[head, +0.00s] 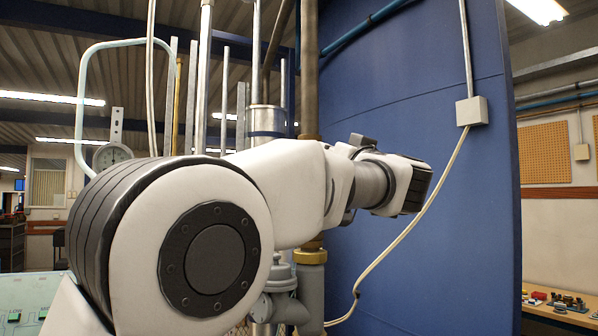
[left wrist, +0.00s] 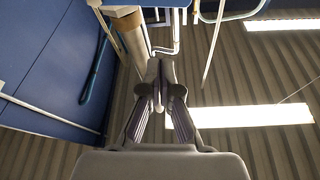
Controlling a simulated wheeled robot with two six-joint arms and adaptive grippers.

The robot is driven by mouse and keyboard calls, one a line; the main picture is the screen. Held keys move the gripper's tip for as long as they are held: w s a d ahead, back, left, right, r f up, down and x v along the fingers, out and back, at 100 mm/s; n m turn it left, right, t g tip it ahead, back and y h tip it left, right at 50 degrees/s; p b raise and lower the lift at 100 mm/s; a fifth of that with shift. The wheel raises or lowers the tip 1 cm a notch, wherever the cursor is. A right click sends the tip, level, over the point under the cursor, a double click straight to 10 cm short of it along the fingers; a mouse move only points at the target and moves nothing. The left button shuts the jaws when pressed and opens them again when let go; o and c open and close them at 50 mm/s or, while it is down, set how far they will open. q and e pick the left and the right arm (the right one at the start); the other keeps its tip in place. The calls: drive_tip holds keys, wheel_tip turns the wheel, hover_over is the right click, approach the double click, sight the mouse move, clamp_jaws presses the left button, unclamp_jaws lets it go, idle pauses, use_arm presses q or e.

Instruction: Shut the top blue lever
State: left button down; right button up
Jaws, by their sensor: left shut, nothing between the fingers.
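I cannot make out a blue lever in either view; my left arm covers the middle of the pipework in the head view. My left gripper (left wrist: 160,85) shows in the left wrist view with its fingers together and nothing between them. It points up toward the ceiling, with pipes beyond its tips. In the head view my left arm reaches across to the right in front of the blue panel (head: 450,215), and the fingers cannot be made out there. My right gripper is in neither view.
Vertical pipes (head: 309,70) rise behind my arm, with a grey valve body (head: 283,300) below it. A white cable runs from a junction box (head: 472,111) down the panel.

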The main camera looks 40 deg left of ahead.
use_arm(q)
drive_tip(key=s+r+p+x, duration=0.1)
drive_tip(key=p+x, duration=0.5)
drive_tip(key=x, duration=0.5)
drive_tip(key=f, duration=0.4)
drive_tip(key=shift+d+f, duration=0.15)
drive_tip(key=shift+d, duration=0.2)
drive_tip(key=shift+s, duration=0.1)
drive_tip(key=shift+a, duration=0.1)
